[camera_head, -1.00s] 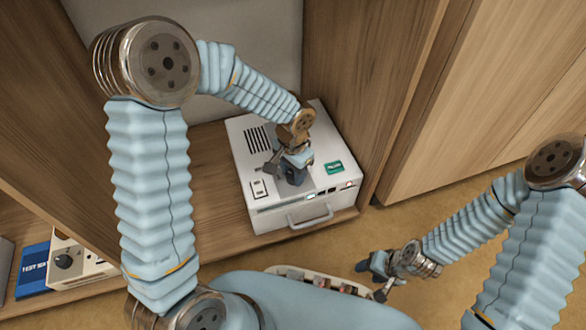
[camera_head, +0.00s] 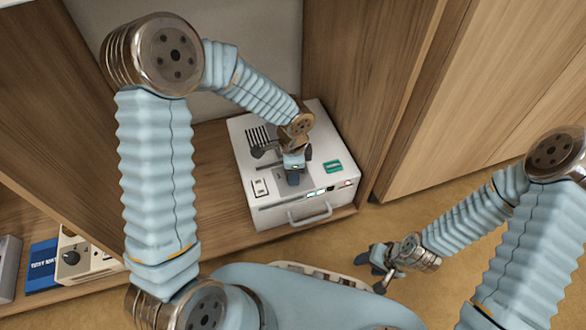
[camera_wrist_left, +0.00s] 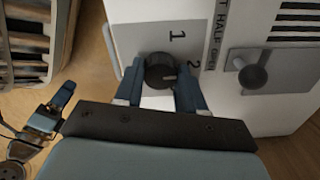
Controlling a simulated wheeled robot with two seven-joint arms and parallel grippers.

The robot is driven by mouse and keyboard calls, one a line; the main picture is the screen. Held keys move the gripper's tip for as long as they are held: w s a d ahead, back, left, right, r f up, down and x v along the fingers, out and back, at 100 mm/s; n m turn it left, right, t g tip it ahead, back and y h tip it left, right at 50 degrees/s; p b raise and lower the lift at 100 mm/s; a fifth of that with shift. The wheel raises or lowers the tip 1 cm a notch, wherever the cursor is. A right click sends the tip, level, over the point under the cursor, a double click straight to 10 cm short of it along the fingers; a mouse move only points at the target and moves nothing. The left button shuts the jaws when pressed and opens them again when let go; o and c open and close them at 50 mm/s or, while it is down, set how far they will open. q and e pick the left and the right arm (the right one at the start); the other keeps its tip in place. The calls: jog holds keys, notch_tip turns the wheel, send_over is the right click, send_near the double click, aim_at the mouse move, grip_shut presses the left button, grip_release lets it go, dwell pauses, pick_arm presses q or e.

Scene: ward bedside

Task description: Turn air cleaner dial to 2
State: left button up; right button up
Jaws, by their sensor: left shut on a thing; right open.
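The air cleaner (camera_head: 272,217) is a white box with a vent grille, a front handle and lit front indicators, standing on the wooden shelf. My left gripper (camera_head: 293,178) is over its top panel and hides the dial in the head view. In the left wrist view the black round dial (camera_wrist_left: 158,69) sits between the two blue fingertips, which are shut on it. A "1" and a "2" (camera_wrist_left: 194,66) are printed beside it. A pale mark on the dial points right, roughly toward the "2". My right gripper (camera_head: 378,266) is open and empty, low at the right.
A grey plate with a second dark knob (camera_wrist_left: 252,76) is on the same panel, right of the dial. A green label (camera_head: 332,166) is near the cleaner's right edge. Wooden panels (camera_head: 350,90) enclose the shelf. A cream device (camera_head: 88,262) and blue card (camera_head: 42,266) are at lower left.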

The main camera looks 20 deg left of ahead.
dwell(0.5)
pick_arm(q)
jog(key=o, duration=1.1)
jog(key=shift+c, duration=0.2)
